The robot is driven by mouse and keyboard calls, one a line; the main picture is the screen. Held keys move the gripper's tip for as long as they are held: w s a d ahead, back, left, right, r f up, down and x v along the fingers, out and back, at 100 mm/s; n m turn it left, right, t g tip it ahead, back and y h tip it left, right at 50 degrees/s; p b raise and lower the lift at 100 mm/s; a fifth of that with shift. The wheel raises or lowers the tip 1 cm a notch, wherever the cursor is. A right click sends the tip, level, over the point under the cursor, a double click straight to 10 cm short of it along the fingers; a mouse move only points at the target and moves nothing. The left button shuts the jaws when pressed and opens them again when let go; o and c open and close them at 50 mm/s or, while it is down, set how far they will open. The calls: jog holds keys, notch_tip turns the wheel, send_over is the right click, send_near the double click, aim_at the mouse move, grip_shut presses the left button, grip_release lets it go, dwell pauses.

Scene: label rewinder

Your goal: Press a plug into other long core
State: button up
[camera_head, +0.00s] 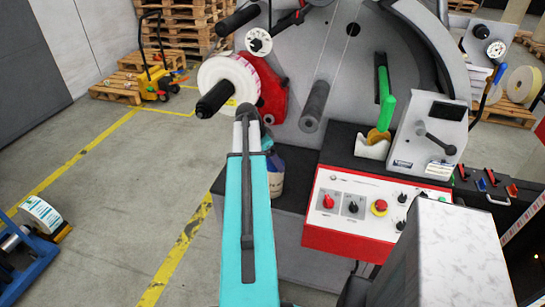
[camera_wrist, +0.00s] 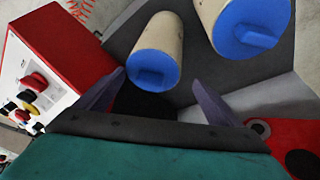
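The wrist view shows two tan cardboard cores, each with a blue plug in its near end. The smaller-looking core (camera_wrist: 160,32) has its plug (camera_wrist: 153,68) in front of my gripper (camera_wrist: 160,77). The other core (camera_wrist: 212,12) is at upper right, its plug (camera_wrist: 250,28) showing a raised tab. Both plugs seem to sit in the core ends; how deep I cannot tell. My gripper is open, its two fingers well apart and nothing held between them.
The machine's red control panel (camera_head: 358,222) also shows at left in the wrist view (camera_wrist: 45,65). A white label roll (camera_head: 232,80) sits on a black spindle above my teal arm. A grey roller (camera_head: 315,105) and green handle (camera_head: 387,108) stick out.

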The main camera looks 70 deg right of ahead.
jog(key=shift+w+d+f, duration=0.2)
jog(key=shift+f, duration=0.15)
jog(key=shift+a+r, duration=0.1)
jog(key=shift+r, duration=0.4)
jog(key=b+v, duration=0.3)
jog(key=v, duration=0.9)
jog(key=shift+w+a+r, duration=0.2)
jog(key=shift+r, duration=0.1)
